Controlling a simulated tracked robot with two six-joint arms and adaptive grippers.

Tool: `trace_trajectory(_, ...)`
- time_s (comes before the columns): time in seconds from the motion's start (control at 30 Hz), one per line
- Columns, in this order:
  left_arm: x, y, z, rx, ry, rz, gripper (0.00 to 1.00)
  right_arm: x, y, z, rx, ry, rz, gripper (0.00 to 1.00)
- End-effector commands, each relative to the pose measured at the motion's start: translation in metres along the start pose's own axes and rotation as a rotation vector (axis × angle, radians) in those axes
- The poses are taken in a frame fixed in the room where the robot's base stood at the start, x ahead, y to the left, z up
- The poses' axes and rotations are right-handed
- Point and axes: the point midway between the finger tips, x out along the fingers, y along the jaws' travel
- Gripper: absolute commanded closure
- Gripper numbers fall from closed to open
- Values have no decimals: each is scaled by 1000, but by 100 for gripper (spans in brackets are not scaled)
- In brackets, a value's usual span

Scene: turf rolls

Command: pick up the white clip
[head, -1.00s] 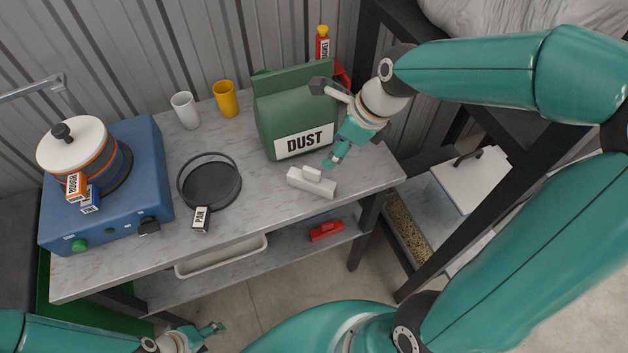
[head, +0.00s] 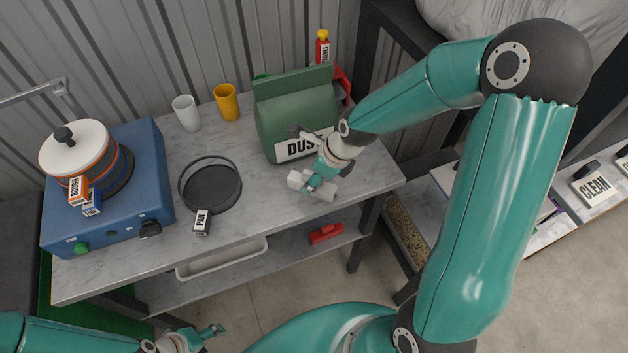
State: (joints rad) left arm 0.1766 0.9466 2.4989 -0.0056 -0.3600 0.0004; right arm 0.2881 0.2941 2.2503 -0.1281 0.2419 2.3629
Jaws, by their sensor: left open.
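The white clip (head: 295,180) lies on the marble worktop in front of the green DUST bag. Its two ends show, and my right gripper (head: 318,184) covers its middle. The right gripper is right over the clip, pointing down at it. I cannot tell whether its fingers touch or hold the clip, or how far they are apart. My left gripper (head: 213,331) is open and empty at the bottom edge, in front of the table and far from the clip.
The green DUST bag (head: 290,115) stands close behind the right gripper. A dark round pan (head: 212,188) lies left of the clip. A blue stove (head: 110,190) with a pot is at the left. A red object (head: 326,233) lies on the lower shelf. Bare worktop surrounds the clip's front.

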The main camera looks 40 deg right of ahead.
Motion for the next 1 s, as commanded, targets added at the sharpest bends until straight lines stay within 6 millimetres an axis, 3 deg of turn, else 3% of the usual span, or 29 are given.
trace_trajectory(0.23,-7,2,0,0,0,0,42,30,1,0,1,2,1,40)
trace_trajectory(0.53,-7,2,0,0,0,0,42,34,0,0,1,0,-1,40)
trace_trajectory(0.9,-7,2,0,0,0,0,42,34,0,0,1,0,-1,100)
trace_trajectory(1.0,-7,2,0,0,0,0,42,34,0,0,1,0,-1,100)
